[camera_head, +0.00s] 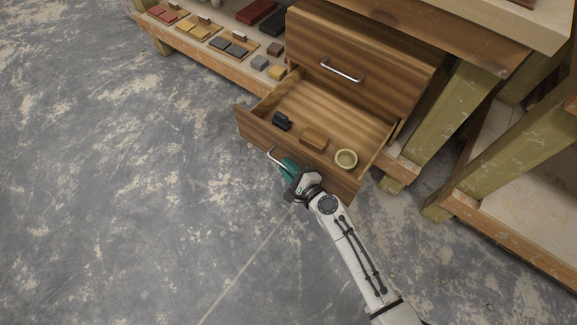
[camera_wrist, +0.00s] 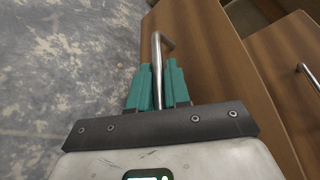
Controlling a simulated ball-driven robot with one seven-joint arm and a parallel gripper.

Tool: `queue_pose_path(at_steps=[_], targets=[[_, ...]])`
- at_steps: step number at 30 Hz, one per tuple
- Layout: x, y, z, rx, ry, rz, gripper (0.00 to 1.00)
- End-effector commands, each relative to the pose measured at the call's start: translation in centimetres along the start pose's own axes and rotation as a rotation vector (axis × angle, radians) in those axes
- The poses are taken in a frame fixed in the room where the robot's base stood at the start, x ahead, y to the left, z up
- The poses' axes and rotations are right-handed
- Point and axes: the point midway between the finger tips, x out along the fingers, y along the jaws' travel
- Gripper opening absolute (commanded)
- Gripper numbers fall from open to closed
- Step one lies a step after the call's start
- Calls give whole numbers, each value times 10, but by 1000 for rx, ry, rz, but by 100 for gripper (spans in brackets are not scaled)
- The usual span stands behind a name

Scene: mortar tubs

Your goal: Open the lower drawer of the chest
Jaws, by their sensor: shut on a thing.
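The wooden chest (camera_head: 350,35) stands on the low shelf of a workbench. Its lower drawer (camera_head: 270,133) is pulled well out, and I see into it. Inside lie a black object (camera_head: 282,121), a brown block (camera_head: 313,139) and a round cream bowl (camera_head: 346,159). The upper drawer (camera_head: 330,45) is shut, with a metal bar handle (camera_head: 342,71). My gripper (camera_head: 287,166) is at the lower drawer's front. In the wrist view its teal fingers (camera_wrist: 158,80) are closed on the metal bar handle (camera_wrist: 158,50) of the lower drawer. Part of the handle is hidden between the fingers.
Left of the chest, the shelf (camera_head: 215,58) holds trays with red, yellow and dark blocks. Workbench legs (camera_head: 455,115) stand to the right of the drawer. The grey floor (camera_head: 120,190) in front and to the left is clear.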

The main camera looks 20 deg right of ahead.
Motion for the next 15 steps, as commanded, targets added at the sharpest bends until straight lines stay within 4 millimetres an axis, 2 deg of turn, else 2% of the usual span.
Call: queue_pose_path(at_steps=[3, 11, 15], targets=[[-1, 1, -1, 0, 2, 2, 23], [-2, 0, -1, 0, 1, 1, 23], [-16, 0, 0, 0, 1, 2, 23]])
